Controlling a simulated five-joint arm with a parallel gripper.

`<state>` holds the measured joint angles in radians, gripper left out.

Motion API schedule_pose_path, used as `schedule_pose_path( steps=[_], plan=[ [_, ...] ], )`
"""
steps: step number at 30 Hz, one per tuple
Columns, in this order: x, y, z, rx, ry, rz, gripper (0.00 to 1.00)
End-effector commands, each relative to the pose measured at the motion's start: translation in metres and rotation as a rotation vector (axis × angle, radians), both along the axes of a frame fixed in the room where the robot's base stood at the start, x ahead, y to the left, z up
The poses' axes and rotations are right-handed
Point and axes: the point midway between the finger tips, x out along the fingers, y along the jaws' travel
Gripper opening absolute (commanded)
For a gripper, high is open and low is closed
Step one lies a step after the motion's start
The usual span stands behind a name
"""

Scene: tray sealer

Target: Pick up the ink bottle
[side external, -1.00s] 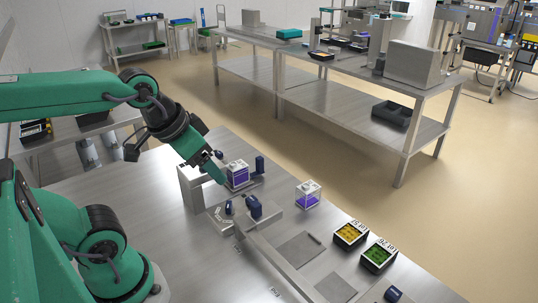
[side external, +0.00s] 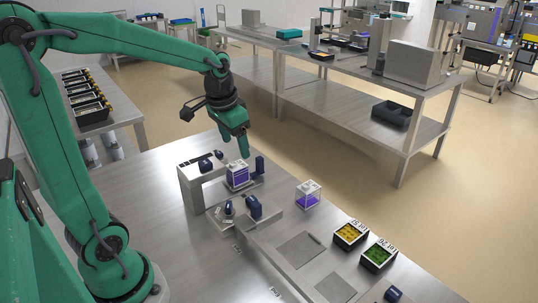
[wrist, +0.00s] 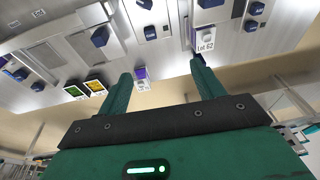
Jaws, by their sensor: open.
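Two clear, square bottles with purple ink and white tops are in view. One ink bottle (side external: 237,177) stands in the metal fixture; the other (side external: 309,199) stands on the bare table to its right. My gripper (side external: 243,153) points down just above and behind the fixture bottle in the side view, apparently apart from it. In the wrist view my gripper (wrist: 161,69) has its fingers spread with nothing held. The table bottle (wrist: 141,74) shows between them, nearer the left finger; the "Lot 62" bottle (wrist: 204,44) is beyond the right fingertip.
Dark blue knobs and clamps (side external: 254,207) stand around the metal fixture (side external: 188,190). A yellow tray (side external: 350,234) and a green tray (side external: 379,256) lie at the table's right. Bare table surrounds the free-standing bottle.

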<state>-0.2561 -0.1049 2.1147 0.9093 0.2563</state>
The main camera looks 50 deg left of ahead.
Motion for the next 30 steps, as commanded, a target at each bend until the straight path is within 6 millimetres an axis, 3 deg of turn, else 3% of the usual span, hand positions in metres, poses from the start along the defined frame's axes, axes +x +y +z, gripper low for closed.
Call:
schedule_pose_path(
  steps=[9, 18, 24, 30],
  plan=[
    [0.035, 0.049, -0.043, -0.016, 0.102, 0.004, 0.67],
    [0.055, 0.095, -0.091, -0.042, 0.183, 0.004, 0.67],
    [0.059, 0.112, -0.111, -0.054, 0.211, 0.002, 0.67],
    [0.060, 0.115, -0.115, -0.057, 0.216, 0.000, 0.67]
  ],
)
